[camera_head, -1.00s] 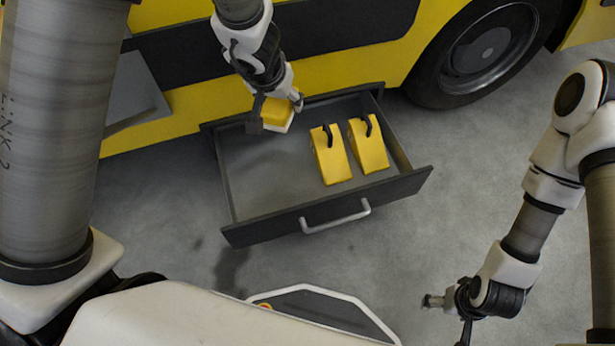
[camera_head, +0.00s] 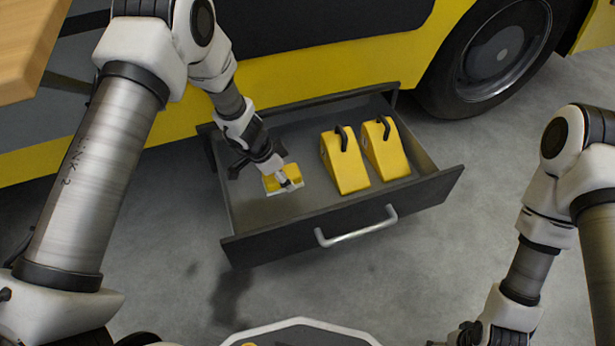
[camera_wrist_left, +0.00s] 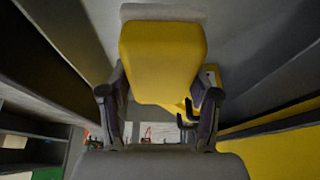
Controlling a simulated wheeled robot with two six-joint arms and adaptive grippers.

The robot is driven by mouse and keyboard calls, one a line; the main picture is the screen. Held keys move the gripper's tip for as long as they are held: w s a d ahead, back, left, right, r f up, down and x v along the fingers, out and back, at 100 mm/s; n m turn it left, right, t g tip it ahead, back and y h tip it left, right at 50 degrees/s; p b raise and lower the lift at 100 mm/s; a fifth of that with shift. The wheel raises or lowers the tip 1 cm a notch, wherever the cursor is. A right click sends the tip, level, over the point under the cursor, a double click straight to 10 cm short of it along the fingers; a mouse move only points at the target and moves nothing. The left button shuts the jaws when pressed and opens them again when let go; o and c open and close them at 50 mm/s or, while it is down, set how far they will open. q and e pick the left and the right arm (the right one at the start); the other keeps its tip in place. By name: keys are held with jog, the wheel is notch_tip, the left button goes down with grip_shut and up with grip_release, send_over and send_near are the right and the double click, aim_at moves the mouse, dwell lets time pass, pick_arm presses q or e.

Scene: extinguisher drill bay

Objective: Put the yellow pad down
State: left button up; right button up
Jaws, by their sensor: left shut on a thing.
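The yellow pad (camera_head: 271,184), with a pale grey edge, is in my left gripper (camera_head: 284,178), over the left part of the open grey drawer (camera_head: 290,230). In the left wrist view the yellow pad (camera_wrist_left: 163,55) fills the space between and beyond the two dark fingers of the left gripper (camera_wrist_left: 160,103), which are shut on it. I cannot tell whether its underside touches the drawer floor. My right gripper (camera_head: 472,335) is at the bottom edge, mostly cut off; its jaws are not clear.
Two yellow wedge blocks with black handles, a left one (camera_head: 345,165) and a right one (camera_head: 388,152), stand in the drawer's right part. The drawer front has a silver handle (camera_head: 356,229). A yellow vehicle (camera_head: 330,62) with a black wheel (camera_head: 500,60) stands behind. A wooden edge (camera_head: 28,45) is at top left.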

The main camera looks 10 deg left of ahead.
aim_at(290, 204)
pick_arm(q)
jog(key=f+b, duration=0.2)
jog(key=f, duration=0.3)
jog(key=f+b, duration=0.2)
jog(key=f, duration=0.3)
jog(key=shift+s+a+f, duration=0.2)
jog(key=shift+f, duration=0.15)
jog(key=shift+r, duration=0.1)
jog(key=shift+f+b, duration=0.25)
jog(key=shift+b, duration=0.2)
jog(key=o, duration=1.2)
jog(key=shift+r, duration=0.1)
jog(key=shift+r, duration=0.1)
